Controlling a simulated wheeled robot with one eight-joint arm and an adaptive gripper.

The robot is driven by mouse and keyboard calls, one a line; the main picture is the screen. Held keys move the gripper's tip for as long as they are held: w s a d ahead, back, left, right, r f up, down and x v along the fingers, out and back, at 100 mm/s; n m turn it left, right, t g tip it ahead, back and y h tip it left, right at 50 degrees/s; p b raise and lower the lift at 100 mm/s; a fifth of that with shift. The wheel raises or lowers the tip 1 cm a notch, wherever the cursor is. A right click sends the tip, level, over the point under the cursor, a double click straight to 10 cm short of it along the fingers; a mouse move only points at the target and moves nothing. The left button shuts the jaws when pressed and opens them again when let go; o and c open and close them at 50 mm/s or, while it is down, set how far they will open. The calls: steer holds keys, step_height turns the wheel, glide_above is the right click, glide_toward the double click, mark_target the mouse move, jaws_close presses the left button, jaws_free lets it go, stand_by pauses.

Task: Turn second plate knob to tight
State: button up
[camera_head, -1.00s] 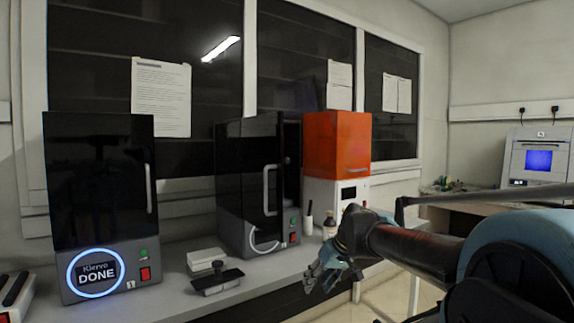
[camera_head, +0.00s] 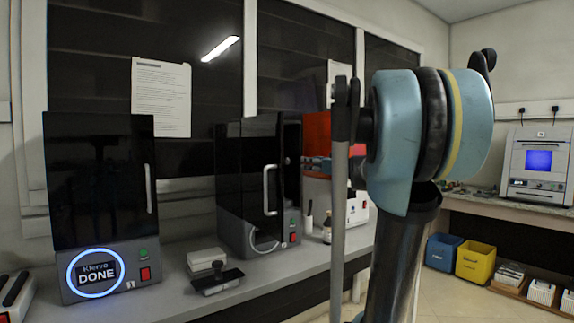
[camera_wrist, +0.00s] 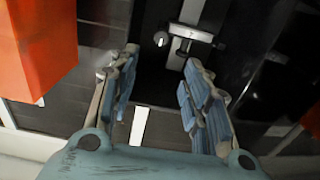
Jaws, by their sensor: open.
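In the wrist view my gripper (camera_wrist: 158,65) is open and empty, with its blue fingers spread. Beyond the fingertips is a pale metal bracket (camera_wrist: 190,32) with a dark knob-like part (camera_wrist: 184,44); I cannot tell for sure that it is the second plate's knob. A small pale round part (camera_wrist: 160,39) is left of it. In the head view the second black printer (camera_head: 250,180) has its door apparently ajar, and its inside is hidden. A black plate with a knob (camera_head: 218,280) lies on the bench. My gripper's fingers are not clear there.
The first printer (camera_head: 98,180) stands closed at left, its ring lit with "DONE". White blocks (camera_head: 207,257) sit on the bench (camera_head: 180,300). The orange-topped unit (camera_head: 316,130) is partly behind my arm; an orange surface (camera_wrist: 40,45) fills the wrist view's upper left.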

mark_target(288, 160)
steer(key=x, duration=1.7)
steer(key=shift+a+f, duration=0.1)
steer(key=shift+c, duration=0.6)
jaws_close()
